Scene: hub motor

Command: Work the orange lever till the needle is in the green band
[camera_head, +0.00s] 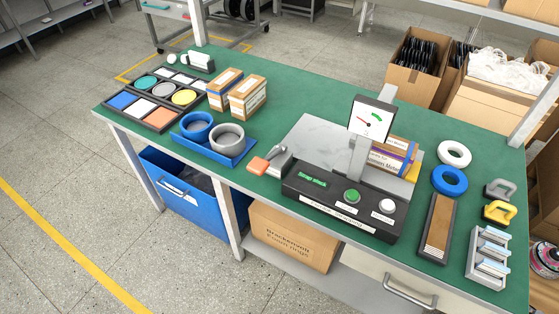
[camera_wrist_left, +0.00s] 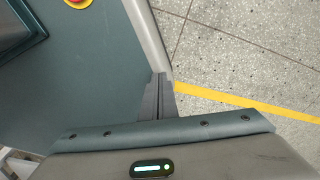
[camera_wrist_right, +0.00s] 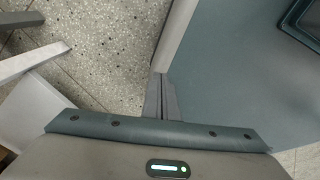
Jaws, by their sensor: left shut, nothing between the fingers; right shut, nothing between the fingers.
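The orange lever (camera_head: 262,163) sticks out to the left from the left end of the dark press console (camera_head: 342,214) on the green bench. The gauge (camera_head: 372,118) stands upright on a grey post behind the console. It has a white face with a green band at its upper right. Its red needle points to the left, apart from the green band. Neither gripper shows in the head view. My left gripper (camera_wrist_left: 158,96) is shut and empty in the left wrist view. My right gripper (camera_wrist_right: 161,98) is shut and empty in the right wrist view. Neither is near the lever.
Blue and grey rings sit in a blue tray (camera_head: 236,159) left of the lever. Two small cartons (camera_head: 248,98) stand behind them. The console carries a green button (camera_head: 352,195) and a white button (camera_head: 387,206). Loose rings (camera_head: 449,181) and racks (camera_head: 487,257) stand to the right.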

